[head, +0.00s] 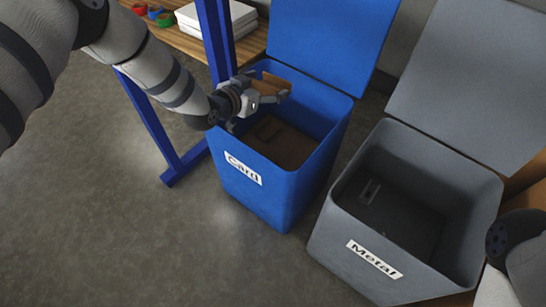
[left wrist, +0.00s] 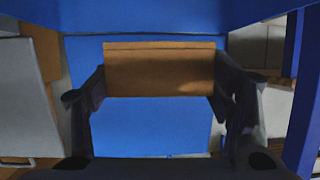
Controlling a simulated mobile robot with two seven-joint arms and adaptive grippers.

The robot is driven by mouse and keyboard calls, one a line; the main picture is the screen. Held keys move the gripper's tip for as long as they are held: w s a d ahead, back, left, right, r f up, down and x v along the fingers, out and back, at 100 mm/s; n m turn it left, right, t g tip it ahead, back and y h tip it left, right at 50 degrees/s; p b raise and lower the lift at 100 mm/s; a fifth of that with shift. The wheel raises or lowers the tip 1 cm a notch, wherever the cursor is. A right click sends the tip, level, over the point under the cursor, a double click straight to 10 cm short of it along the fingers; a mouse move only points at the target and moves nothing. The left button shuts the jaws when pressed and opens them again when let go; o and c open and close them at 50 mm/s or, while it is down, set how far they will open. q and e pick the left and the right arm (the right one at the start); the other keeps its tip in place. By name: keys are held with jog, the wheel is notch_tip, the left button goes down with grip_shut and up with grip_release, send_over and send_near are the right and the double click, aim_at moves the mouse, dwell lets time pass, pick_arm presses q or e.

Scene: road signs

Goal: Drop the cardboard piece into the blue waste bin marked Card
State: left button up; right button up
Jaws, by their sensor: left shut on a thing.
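My left gripper (head: 268,94) is shut on a brown cardboard piece (head: 271,83), which it holds over the opening of the blue bin. The left wrist view shows the cardboard piece (left wrist: 160,70) between the two fingers, with blue bin surface behind it. The blue waste bin (head: 247,199) bears a white label reading Card, and its blue lid (head: 335,35) stands open at the back. Brown material (head: 280,143) shows inside on the bin's floor. My right gripper is not in view; part of my right arm shows at the right edge.
A grey bin (head: 345,250) labelled Metal stands open to the right, with its grey lid (head: 475,75) raised. A blue post (head: 213,35) rises close beside the left gripper. A wooden surface (head: 190,43) at the back holds white boxes (head: 236,14) and coloured rings.

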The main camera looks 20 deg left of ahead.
pick_arm(q)
jog(key=shift+r, duration=0.1)
jog(key=o, duration=0.8)
jog(key=shift+s, duration=0.1)
jog(key=v, duration=1.1)
jog(key=shift+s, duration=0.4)
jog(key=shift+a+r, duration=0.1)
jog(key=shift+a, duration=0.05)
